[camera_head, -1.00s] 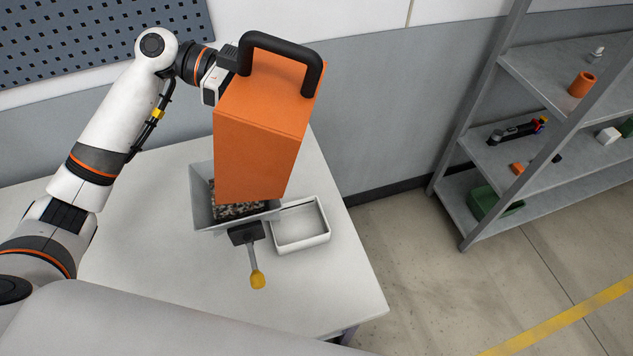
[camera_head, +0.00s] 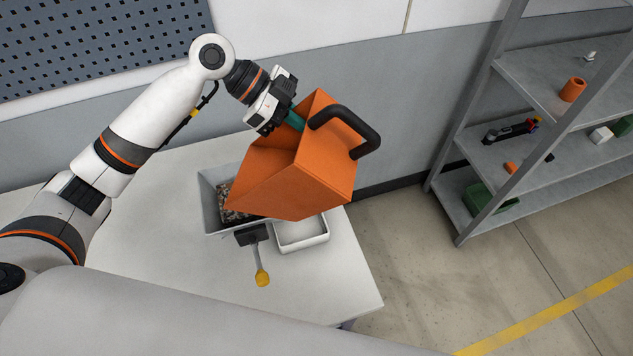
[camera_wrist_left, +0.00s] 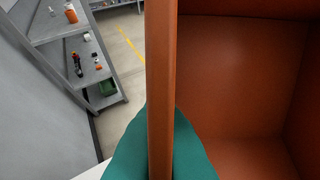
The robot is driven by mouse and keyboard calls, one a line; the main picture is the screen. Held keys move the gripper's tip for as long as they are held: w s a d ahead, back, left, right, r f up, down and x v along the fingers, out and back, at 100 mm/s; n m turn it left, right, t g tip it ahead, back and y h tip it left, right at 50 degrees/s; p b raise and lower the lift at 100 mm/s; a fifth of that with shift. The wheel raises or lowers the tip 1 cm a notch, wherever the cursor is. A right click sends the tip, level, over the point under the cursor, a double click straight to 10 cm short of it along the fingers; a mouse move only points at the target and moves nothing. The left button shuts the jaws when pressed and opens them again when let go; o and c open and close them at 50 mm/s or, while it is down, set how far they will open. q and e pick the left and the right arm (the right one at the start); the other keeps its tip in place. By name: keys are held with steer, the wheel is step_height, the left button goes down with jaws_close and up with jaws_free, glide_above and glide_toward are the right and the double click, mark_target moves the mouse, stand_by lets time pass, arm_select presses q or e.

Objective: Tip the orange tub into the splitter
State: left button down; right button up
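The orange tub (camera_head: 315,170) is held tilted in the air above the splitter, with its black handle at the upper right. My left gripper (camera_head: 291,114) is shut on one wall of the tub. In the left wrist view, the teal fingers (camera_wrist_left: 160,150) lie on both sides of that wall, and the visible part of the tub's inside (camera_wrist_left: 235,90) looks empty. The splitter (camera_head: 209,196) is a grey hopper on the table, holding dark speckled grains (camera_head: 229,205) and partly hidden by the tub. Its lever ends in a yellow knob (camera_head: 262,279). My right gripper is not in view.
A white tray (camera_head: 303,244) stands against the splitter's right side, partly under the tub. The white table (camera_head: 150,230) is clear to the left and front. A grey shelf (camera_head: 480,180) with small parts and a green bin (camera_head: 488,199) stands to the right.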

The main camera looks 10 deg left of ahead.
arm_select(q)
steer(key=d+f+y+p, duration=0.1)
steer(key=f+y+p, duration=0.1)
steer(key=d+f+y+p, duration=0.1)
steer(key=y+p, duration=0.1)
steer(key=p, duration=0.1)
steer(key=shift+f, duration=0.35)
steer(key=shift+d+f+y, duration=0.15)
steer(key=shift+f+y, duration=0.15)
steer(key=shift+y, duration=0.1)
steer(key=shift+w+f, duration=0.1)
steer(key=shift+f, duration=0.15)
